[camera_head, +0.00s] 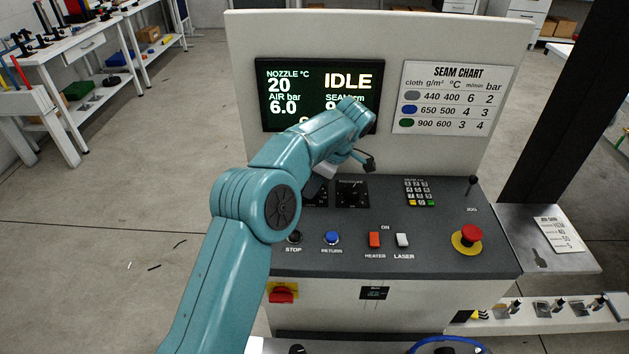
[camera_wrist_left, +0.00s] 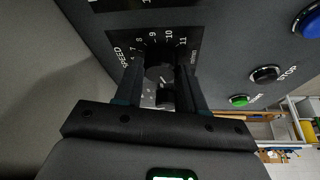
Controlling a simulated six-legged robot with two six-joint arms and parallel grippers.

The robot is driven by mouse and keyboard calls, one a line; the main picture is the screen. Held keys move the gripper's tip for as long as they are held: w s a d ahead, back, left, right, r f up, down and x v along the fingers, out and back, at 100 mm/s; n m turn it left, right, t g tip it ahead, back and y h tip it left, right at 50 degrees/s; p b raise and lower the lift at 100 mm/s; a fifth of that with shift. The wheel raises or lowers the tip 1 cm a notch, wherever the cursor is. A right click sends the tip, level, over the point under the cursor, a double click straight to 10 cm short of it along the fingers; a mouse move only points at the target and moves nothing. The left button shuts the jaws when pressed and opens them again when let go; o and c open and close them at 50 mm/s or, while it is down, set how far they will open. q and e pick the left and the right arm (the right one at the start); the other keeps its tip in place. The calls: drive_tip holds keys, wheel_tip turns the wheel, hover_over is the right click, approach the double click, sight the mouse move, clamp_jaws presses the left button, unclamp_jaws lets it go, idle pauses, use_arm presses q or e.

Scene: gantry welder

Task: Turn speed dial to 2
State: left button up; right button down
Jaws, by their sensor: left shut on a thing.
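The speed dial (camera_wrist_left: 158,74) is a dark round knob on a black plate marked SPEED in the left wrist view. Figures from about 7 to 11 show around its far side; the lower figures are hidden, and I cannot read its setting. My left gripper (camera_wrist_left: 159,88) has one finger on each side of the knob and is shut on it. In the head view my left gripper (camera_head: 317,186) is at the panel, left of the PRESSURE dial (camera_head: 352,192), and my arm hides the speed dial.
The grey console (camera_head: 450,250) carries a STOP button, a blue RETURN button (camera_head: 331,238), a red HEATER switch (camera_head: 375,240), a white LASER switch (camera_head: 402,240), a keypad (camera_head: 419,192) and a red emergency button (camera_head: 470,235). The screen (camera_head: 290,100) reads IDLE. A seam chart (camera_head: 453,98) hangs beside it.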

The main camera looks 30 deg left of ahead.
use_arm(q)
drive_tip(key=shift+a, duration=0.1)
drive_tip(key=o, duration=1.1)
drive_tip(key=shift+c, duration=0.2)
drive_tip(key=shift+r, duration=0.2)
drive_tip(key=s+p+v, duration=0.1)
drive_tip(key=p+v, duration=0.1)
drive_tip(key=v, duration=0.6)
wheel_tip(320, 180, up, 7)
drive_tip(key=p, duration=0.7)
hover_over(326, 197)
drive_tip(key=d, duration=0.3)
drive_tip(key=shift+w+r, duration=0.1)
drive_tip(key=shift+w, duration=0.3)
